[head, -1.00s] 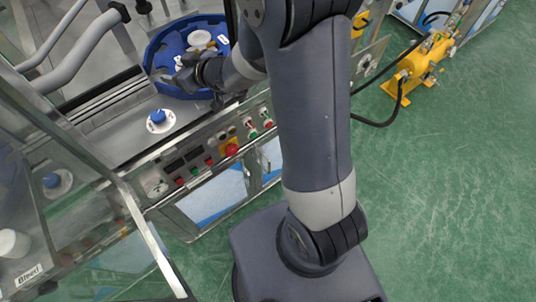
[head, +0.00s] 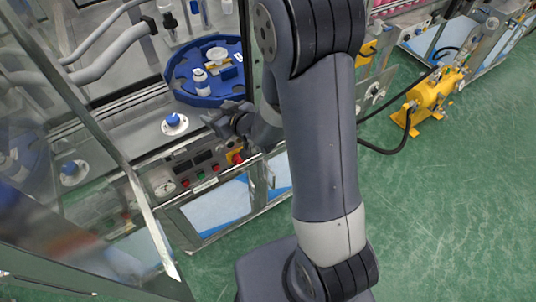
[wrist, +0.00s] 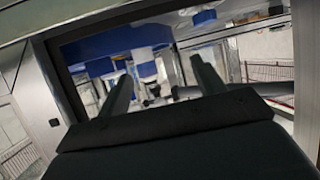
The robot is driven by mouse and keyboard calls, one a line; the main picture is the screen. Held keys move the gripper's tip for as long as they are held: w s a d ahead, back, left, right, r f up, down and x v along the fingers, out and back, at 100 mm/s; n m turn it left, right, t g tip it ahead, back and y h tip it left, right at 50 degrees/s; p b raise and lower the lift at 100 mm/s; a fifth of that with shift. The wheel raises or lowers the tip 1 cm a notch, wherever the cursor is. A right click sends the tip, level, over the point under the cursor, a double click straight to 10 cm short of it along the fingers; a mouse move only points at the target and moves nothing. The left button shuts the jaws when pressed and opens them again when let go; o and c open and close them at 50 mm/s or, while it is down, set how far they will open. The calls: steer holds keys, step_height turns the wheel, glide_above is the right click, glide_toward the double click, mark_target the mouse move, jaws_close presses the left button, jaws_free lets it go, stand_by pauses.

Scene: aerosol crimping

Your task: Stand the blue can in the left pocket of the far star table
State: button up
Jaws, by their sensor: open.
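The blue star table (head: 180,88) is at the upper middle of the head view, with a pale hub at its centre. A small, mostly white upright can-like object (head: 201,82) stands at its front left; I cannot tell its exact pocket or whether it is the blue can. My gripper (head: 218,118) is in front of the star table, apart from that object. In the wrist view my gripper (wrist: 162,84) is open, with nothing between its fingers. A white upright shape (wrist: 146,66) and blue surfaces (wrist: 196,20) lie beyond the fingers.
A blue knob on a white disc (head: 174,122) sits on the machine's front ledge. Below are a button panel (head: 196,168) and a glass door (head: 110,165) at left. Grey hoses (head: 110,45) are at upper left.

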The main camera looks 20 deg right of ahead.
steer(key=s+d+f+m+h, duration=0.2)
steer(key=s+d+f+h, duration=0.1)
steer(key=d+f, duration=0.3)
steer(key=s+d+f+m+t+h, duration=0.1)
steer(key=s+d+f+m+h, duration=0.2)
steer(key=d+f, duration=0.3)
step_height(320, 180, down, 5)
steer(key=shift+s+t+b, duration=0.15)
steer(key=shift+t+b, duration=0.15)
steer(key=shift+r, duration=0.15)
steer(key=w+a+r+n+g+y, duration=0.1)
steer(key=w+a+r+n+y, duration=0.3)
steer(key=a+r, duration=0.6)
steer(key=shift+w+r+y+p, duration=0.3)
steer(key=shift+w+r+y, duration=0.3)
steer(key=shift+r, duration=1.3)
